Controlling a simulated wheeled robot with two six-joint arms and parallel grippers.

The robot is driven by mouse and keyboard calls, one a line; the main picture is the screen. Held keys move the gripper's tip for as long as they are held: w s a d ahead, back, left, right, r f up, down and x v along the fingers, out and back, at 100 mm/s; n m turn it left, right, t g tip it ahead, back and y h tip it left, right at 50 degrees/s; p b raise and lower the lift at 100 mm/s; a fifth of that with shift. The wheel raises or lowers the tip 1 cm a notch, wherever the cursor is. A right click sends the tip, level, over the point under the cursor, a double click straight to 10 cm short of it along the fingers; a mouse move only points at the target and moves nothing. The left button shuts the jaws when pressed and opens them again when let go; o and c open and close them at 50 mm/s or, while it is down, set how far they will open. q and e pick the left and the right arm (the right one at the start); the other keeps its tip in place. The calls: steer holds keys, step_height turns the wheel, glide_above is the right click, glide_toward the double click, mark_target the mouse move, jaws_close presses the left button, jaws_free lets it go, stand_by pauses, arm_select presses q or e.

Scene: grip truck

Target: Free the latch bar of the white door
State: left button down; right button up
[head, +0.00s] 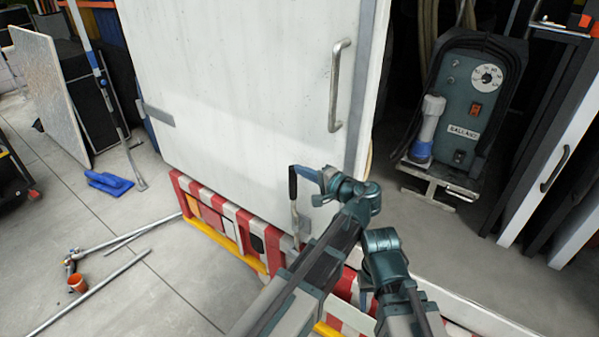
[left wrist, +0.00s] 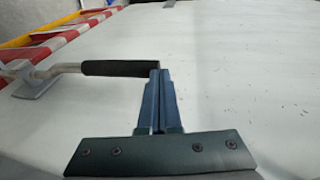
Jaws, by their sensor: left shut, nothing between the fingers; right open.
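The white door (head: 235,90) stands shut across the head view, with a grey metal pull handle (head: 337,85). Low on it is the latch bar (head: 296,215), a metal lever with a black grip (head: 293,183) pointing up. In the left wrist view the black grip (left wrist: 118,68) runs sideways from a bent metal rod and plate. My left gripper (head: 308,174) is shut and empty, its fingertips (left wrist: 158,76) at the free end of the grip; I cannot tell whether they touch. My right gripper (head: 366,292) is open, lower and to the right, partly hidden by its arm.
A red-and-white striped bumper with a yellow edge (head: 248,256) runs below the door. A dark machine (head: 470,95) stands at the right.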

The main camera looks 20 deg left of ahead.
arm_select(q)
steer(key=shift+d, duration=0.15)
steer(key=w+a+f+g+h+p, duration=0.1)
steer(key=w+a+h+p, duration=0.15)
steer(key=a, duration=0.35)
steer(key=w+a+f+n+g+h+p, duration=0.1)
steer(key=w+a+h+p, duration=0.15)
steer(key=a, duration=0.35)
steer(key=w+a+f+g+h+p, duration=0.1)
steer(key=w+a+h+p, duration=0.1)
steer(key=a+p, duration=0.3)
steer(key=w+a+f+g+h+b, duration=0.2)
steer(key=a+f+h+b, duration=0.4)
steer(key=a+f+b, duration=0.7)
step_height(320, 180, down, 4)
steer(key=shift+w+a+f+n+g+h+b, duration=0.2)
steer(key=shift+w+f+n+g+h+b, duration=0.15)
steer(key=shift+w+b, duration=0.25)
steer(key=shift+s+r, duration=0.1)
steer(key=shift+d+r, duration=0.1)
